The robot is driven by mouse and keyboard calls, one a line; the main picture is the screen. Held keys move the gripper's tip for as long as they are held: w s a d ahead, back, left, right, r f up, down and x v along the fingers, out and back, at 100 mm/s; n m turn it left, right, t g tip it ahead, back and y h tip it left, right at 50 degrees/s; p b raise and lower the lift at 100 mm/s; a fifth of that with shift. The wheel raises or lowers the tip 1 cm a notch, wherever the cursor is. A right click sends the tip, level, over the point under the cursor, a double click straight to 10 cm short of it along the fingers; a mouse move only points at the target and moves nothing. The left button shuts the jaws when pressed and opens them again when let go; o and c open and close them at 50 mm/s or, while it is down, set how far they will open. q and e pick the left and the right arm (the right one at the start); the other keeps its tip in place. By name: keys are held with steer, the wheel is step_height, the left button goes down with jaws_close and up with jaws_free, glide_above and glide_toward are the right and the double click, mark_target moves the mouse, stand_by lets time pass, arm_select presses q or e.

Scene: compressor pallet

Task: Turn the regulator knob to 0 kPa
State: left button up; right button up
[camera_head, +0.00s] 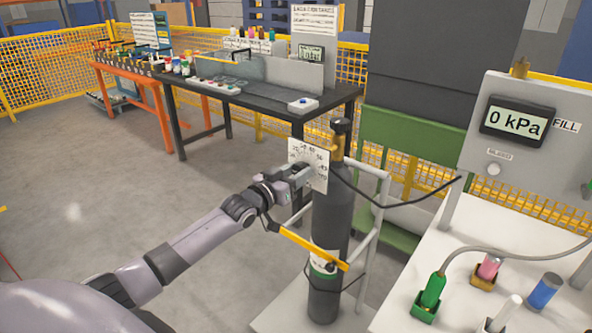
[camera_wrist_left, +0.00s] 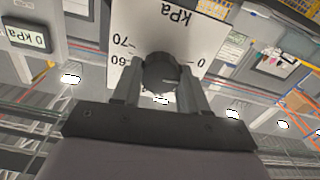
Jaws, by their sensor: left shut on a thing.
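The regulator's white dial plate (camera_head: 320,176) stands at the upper part of a dark gas cylinder (camera_head: 333,222). My left gripper (camera_head: 297,172) reaches it from the left. In the left wrist view the dark round regulator knob (camera_wrist_left: 160,70) sits in front of the plate (camera_wrist_left: 205,40), which shows "kPa", 60, 70 and 0 upside down. My left gripper (camera_wrist_left: 160,86) is shut on the knob, one finger on each side. I cannot tell where the knob's pointer aims. A panel display (camera_head: 516,121) reads 0 kPa. My right gripper is not in view.
The cylinder stands in a pale frame with a yellow bar (camera_head: 308,246) in front. A black hose (camera_head: 405,202) runs to the grey panel (camera_head: 486,150). A white table (camera_head: 440,245) at right holds colored fittings. A dark workbench (camera_head: 265,97) stands behind; floor at left is clear.

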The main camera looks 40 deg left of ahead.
arm_select(q)
steer(key=shift+n, duration=0.9)
steer(key=o, duration=1.1)
steer(key=shift+c, duration=0.2)
steer(key=s, duration=0.7)
steer(key=shift+a, duration=0.3)
steer(key=s+d+f+m+g+h, duration=0.1)
steer(key=s+d+f+g, duration=0.1)
steer(key=s+d+f, duration=0.3)
steer(key=s+d+f+m+g, duration=0.1)
steer(key=s+d+f, duration=0.25)
steer(key=f, duration=0.45)
steer(key=s+d+f+g, duration=0.1)
steer(key=s+d+f, duration=0.2)
steer(key=s, duration=0.2)
steer(key=s+d+f+m+g, duration=0.1)
steer(key=s+d+f+g, duration=0.1)
steer(key=s, duration=0.4)
steer(key=s+d+f+m+g, duration=0.1)
steer(key=s+d+f, duration=0.3)
steer(key=s+d, duration=0.2)
steer(key=shift+s+f+g, duration=0.2)
steer(key=shift+f+g, duration=0.1)
